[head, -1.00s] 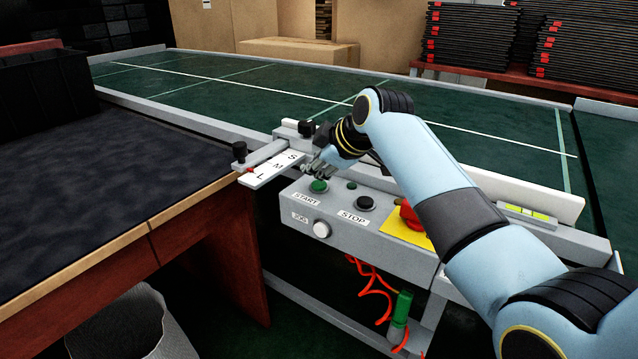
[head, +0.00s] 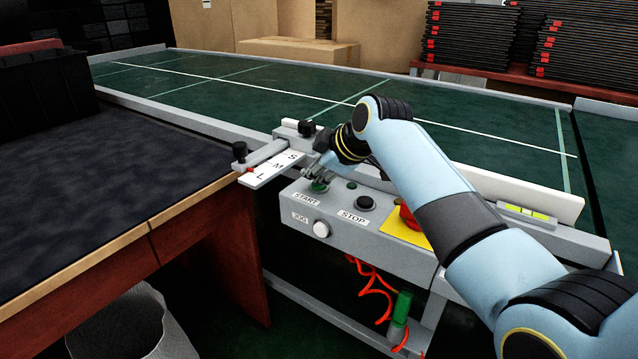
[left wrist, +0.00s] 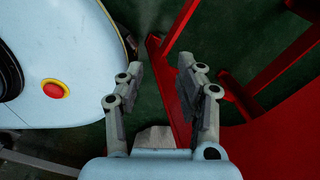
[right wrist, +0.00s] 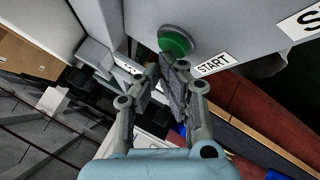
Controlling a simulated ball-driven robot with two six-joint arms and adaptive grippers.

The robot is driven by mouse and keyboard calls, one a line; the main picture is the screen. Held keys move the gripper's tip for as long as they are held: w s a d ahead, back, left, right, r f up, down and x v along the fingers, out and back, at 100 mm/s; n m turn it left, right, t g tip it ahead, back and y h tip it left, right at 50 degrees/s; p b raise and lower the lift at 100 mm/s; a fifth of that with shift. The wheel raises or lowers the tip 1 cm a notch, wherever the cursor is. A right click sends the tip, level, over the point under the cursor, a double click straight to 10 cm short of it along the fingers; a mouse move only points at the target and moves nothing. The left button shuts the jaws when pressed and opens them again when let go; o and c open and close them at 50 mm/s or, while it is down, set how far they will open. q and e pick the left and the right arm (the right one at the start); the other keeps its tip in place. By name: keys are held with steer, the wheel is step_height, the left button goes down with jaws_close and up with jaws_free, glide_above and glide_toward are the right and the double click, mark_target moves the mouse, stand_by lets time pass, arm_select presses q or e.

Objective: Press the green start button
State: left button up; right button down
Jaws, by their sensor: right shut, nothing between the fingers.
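The green start button (head: 319,187) sits at the upper left of the grey control box (head: 375,232), above its START label. My right gripper (head: 318,178) is shut and empty, its fingertips at the button and partly covering it in the head view. In the right wrist view the green button (right wrist: 176,41) lies just beyond the closed fingertips (right wrist: 167,62); I cannot tell whether they touch it. My left gripper (left wrist: 162,72) shows only in its wrist view, open and empty, with floor and red framework beyond it.
A black stop button (head: 365,203), a white JOG button (head: 321,229) and a red emergency button on a yellow plate (head: 400,229) share the box. A white S-M-L size plate (head: 272,169) lies to the left. The green conveyor (head: 240,80) behind is empty.

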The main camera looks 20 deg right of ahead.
mark_target(316, 184)
steer(key=shift+f, duration=0.4)
stand_by(0.3)
steer(key=shift+r, duration=0.1)
steer(key=shift+r+p, duration=0.8)
steer(key=shift+p, duration=0.1)
steer(key=shift+r, duration=0.1)
step_height(316, 184, up, 5)
steer(key=p, duration=0.5)
